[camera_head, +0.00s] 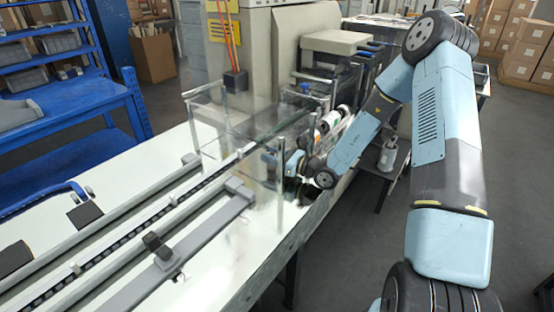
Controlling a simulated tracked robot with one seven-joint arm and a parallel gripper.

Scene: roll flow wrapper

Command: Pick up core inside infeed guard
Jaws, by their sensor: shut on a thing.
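The infeed guard (245,119) is a clear box on thin posts over the wrapper's white bed. My arm reaches in from the right, with its wrist low at the guard's right side. My gripper (272,160) is behind the clear panel, low over the bed, and is shut on the core. The core is too small and too covered by the wrist and panel to make out its shape or its tilt.
A long infeed conveyor (120,232) with rails runs to the lower left. A roll with white and red parts (332,119) is just behind my forearm. A blue rack (75,118) stands at the left, and a small side shelf (385,165) at the right. Grey floor is open at the lower right.

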